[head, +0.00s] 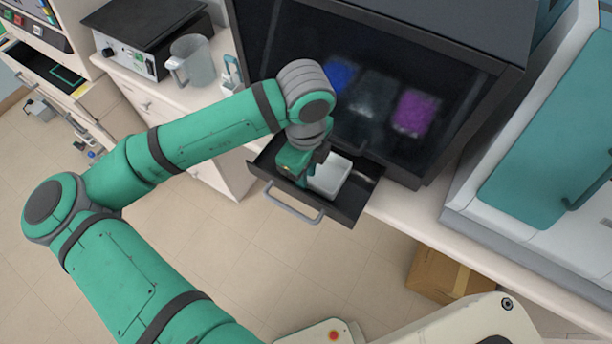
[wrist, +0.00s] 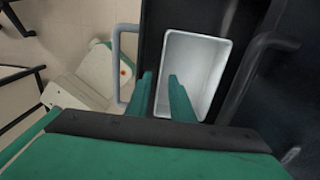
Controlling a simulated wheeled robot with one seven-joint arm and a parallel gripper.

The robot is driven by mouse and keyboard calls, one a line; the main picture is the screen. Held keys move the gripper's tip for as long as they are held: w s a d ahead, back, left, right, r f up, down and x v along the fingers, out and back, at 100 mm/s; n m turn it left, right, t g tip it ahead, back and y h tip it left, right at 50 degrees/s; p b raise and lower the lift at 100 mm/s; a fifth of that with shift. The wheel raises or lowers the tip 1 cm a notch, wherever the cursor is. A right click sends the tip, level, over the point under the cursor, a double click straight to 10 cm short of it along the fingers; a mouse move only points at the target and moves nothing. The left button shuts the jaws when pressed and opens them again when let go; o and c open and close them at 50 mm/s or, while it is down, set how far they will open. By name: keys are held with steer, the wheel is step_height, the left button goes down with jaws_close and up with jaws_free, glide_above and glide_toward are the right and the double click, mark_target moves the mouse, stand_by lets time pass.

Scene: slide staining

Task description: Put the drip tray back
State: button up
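A white rectangular tray (head: 331,177), which looks like the drip tray, sits in a black pulled-out drawer (head: 364,193) under the dark-windowed machine. In the wrist view the white tray (wrist: 192,66) is empty and open at the top. My gripper (head: 308,178) is over the left side of the white tray. In the wrist view my gripper (wrist: 161,76) has its two green fingers apart, one on each side of the tray's left wall. I see a gap between the fingertips. I cannot tell whether either finger touches the wall.
The drawer has a grey bar handle (head: 292,204) at its front. The dark-windowed machine (head: 380,85) stands behind it. A grey jug (head: 193,61) stands on the counter at left, and a teal-doored machine (head: 550,140) at right. A cardboard box (head: 450,275) is on the floor.

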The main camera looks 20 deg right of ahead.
step_height(320, 180, up, 10)
steer(key=shift+f, duration=0.15)
